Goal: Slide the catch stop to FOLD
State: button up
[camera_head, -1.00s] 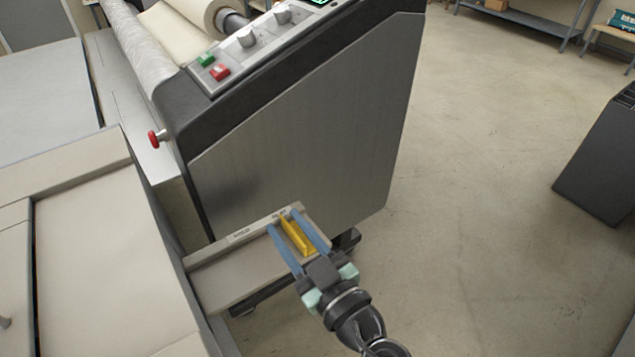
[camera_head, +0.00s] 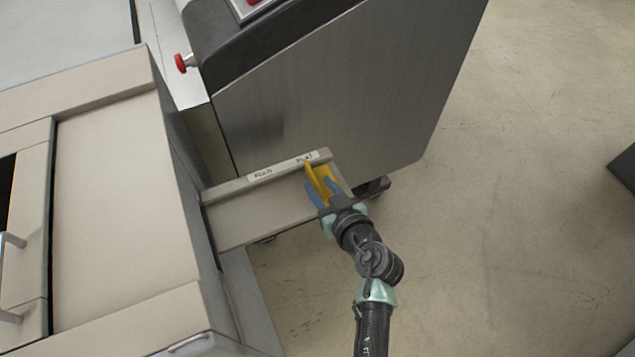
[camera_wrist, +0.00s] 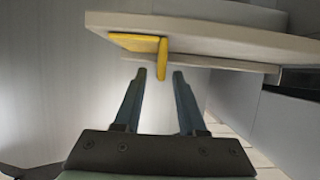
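The yellow catch stop (camera_head: 318,177) sits at the right end of a beige ledge (camera_head: 262,209), under the right-hand word of the label strip (camera_head: 282,167). That word looks like FLAT; the left one looks like FOLD. My gripper (camera_head: 322,184) is at the near side of the stop, with its blue fingers apart. In the wrist view the stop's upright fin (camera_wrist: 163,60) hangs between the fingertips of my gripper (camera_wrist: 160,73), with a gap on each side. The stop's flat plate (camera_wrist: 133,42) lies against the ledge's edge.
A grey machine side panel (camera_head: 340,90) rises behind the ledge. A large beige cabinet (camera_head: 120,220) stands to the left, where the ledge meets it. A red knob (camera_head: 181,63) sticks out above. Open floor (camera_head: 520,200) lies to the right.

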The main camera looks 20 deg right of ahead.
jog(key=shift+x, duration=1.1)
jog(key=shift+r, duration=0.1)
grip_shut()
jog(key=shift+d, duration=0.1)
dwell(0.5)
